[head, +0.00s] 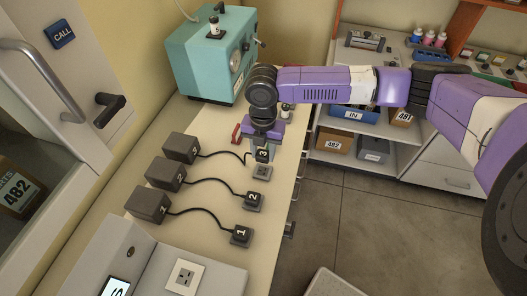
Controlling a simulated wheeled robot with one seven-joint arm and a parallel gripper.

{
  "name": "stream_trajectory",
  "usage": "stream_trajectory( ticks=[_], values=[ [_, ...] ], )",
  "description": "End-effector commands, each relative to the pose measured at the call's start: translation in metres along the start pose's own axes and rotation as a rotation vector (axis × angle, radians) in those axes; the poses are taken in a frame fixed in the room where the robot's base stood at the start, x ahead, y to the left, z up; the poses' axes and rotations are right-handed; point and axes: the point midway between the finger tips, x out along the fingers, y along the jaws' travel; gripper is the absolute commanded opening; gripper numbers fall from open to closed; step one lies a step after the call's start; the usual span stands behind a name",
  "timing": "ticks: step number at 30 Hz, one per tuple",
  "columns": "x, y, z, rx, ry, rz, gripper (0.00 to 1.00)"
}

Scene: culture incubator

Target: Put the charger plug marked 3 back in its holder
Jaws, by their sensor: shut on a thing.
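The charger plug marked 3 (262,156) is a small dark block with a white 3, joined by a black cord to a dark charger box (181,147). My gripper (263,149) points down from the purple arm and is shut on this plug. A small grey holder (262,172) with slots in its face shows just below the plug in the picture, its face uncovered. The plug appears held above or just behind it; I cannot tell the exact gap. The fingers partly hide the plug.
Plug 2 (254,201) and plug 1 (240,236) sit in their holders nearer me, with cords to their boxes. A teal machine (209,55) stands at the counter's back. Shelves (340,150) stand beyond the floor at right.

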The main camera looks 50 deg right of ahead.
Motion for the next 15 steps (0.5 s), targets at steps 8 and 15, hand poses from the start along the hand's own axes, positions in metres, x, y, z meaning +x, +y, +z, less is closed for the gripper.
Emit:
stream_trajectory(
  ticks=[8, 15],
  values=[
    [0.009, 0.0, 0.0, 0.0, 0.0, 0.0, 0.0],
    [0.027, 0.0, -0.001, -0.001, 0.0, -0.001, 0.0]
  ],
)
